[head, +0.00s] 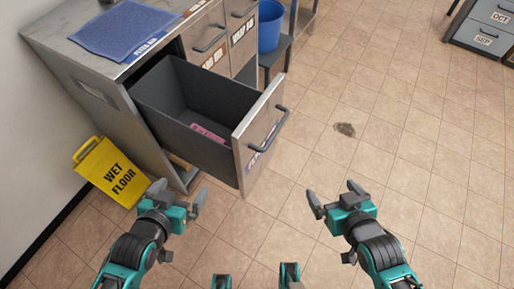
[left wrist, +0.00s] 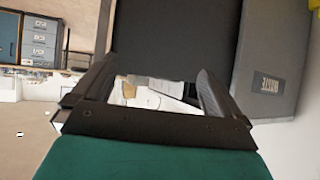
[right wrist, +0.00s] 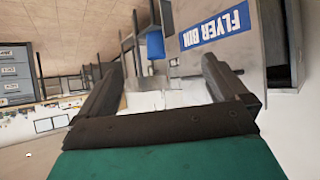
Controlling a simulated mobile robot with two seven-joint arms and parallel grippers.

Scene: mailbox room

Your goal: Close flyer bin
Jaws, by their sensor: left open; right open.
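The flyer bin (head: 205,88) is a deep dark-grey drawer pulled out of a metal cabinet (head: 85,60). Its metal front (head: 258,130) has a dark bar handle (head: 268,132) and a small label. A pink item (head: 206,132) lies inside the bin. A blue "FLYER BIN" label (right wrist: 215,27) shows in the right wrist view. My left gripper (head: 180,192) is open and empty, near the lower left of the drawer front in the head view. My right gripper (head: 335,197) is open and empty, to the right of the front and apart from the handle.
A yellow wet floor sign (head: 108,172) stands by the cabinet, left of my left gripper. A blue mat (head: 125,28) lies on the cabinet top. A blue bucket (head: 269,27) is behind. Another drawer cabinet (head: 490,35) stands far right.

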